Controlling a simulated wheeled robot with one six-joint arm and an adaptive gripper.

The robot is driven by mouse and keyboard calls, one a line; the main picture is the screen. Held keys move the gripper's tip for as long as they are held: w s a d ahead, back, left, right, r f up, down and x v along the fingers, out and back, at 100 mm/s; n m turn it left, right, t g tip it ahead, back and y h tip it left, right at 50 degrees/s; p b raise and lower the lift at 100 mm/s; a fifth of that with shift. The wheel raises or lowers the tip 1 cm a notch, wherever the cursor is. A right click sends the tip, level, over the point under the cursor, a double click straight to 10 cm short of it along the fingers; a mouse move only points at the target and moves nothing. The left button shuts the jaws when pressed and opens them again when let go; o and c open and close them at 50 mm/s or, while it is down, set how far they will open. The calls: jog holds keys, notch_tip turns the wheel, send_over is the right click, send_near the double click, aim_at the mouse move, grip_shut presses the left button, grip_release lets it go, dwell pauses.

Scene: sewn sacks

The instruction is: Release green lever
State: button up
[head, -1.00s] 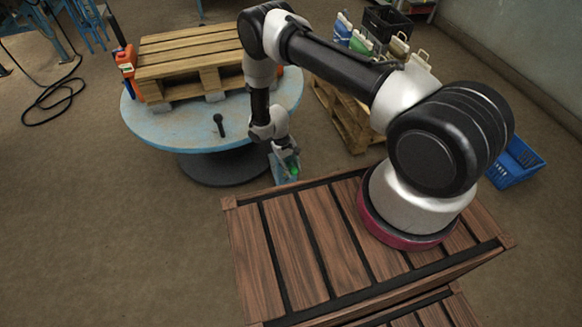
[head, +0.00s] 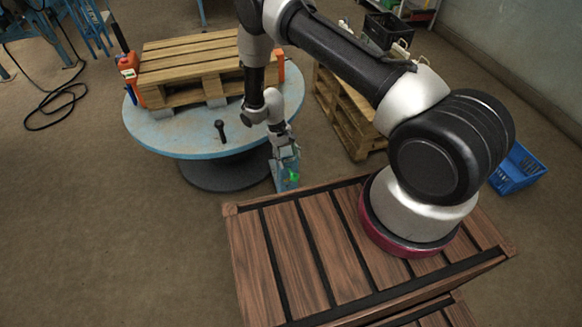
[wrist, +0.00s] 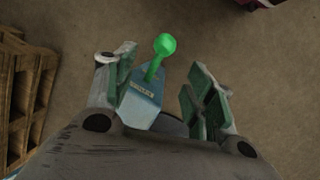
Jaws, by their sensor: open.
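The green lever (wrist: 155,66) has a round knob and stands tilted on a blue-grey box (wrist: 140,104) with a small label plate. In the wrist view my gripper (wrist: 160,62) is open, with one finger on each side of the lever. The left finger is close to the box; I cannot tell whether it touches. In the head view the lever (head: 294,177) is a small green patch by my gripper (head: 287,162), and the blue box (head: 277,176) is partly hidden by it.
A round blue table (head: 165,137) with a wooden pallet (head: 190,65) and a black upright handle (head: 220,130) stands just left of the box. Another pallet (head: 348,108) is to the right. A slatted wooden crate (head: 300,255) lies in front. Open floor is at left.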

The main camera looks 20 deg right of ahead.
jog(key=v, duration=0.3)
dwell(0.5)
jog(key=s+d+r+n+g, duration=0.1)
jog(key=s+d+r+g, duration=0.15)
jog(key=s, duration=0.45)
jog(key=s+d+r, duration=0.2)
jog(key=r, duration=0.8)
jog(key=s+d+r+t, duration=0.1)
jog(key=d+r, duration=0.1)
jog(key=r, duration=0.8)
jog(key=s+d+r, duration=0.2)
jog(key=r, duration=0.8)
jog(key=s+d+r+m+t+y, duration=0.1)
jog(key=s+d+r+t, duration=0.3)
jog(key=s+r, duration=0.4)
jog(key=s+d+r+m+t+y, duration=0.1)
jog(key=s+d+r+t, duration=0.3)
jog(key=r, duration=1.2)
jog(key=s+m, duration=0.1)
jog(key=s, duration=0.3)
jog(key=shift+s+d+m, duration=0.2)
jog(key=shift+d+m, duration=0.1)
jog(key=shift+d, duration=0.1)
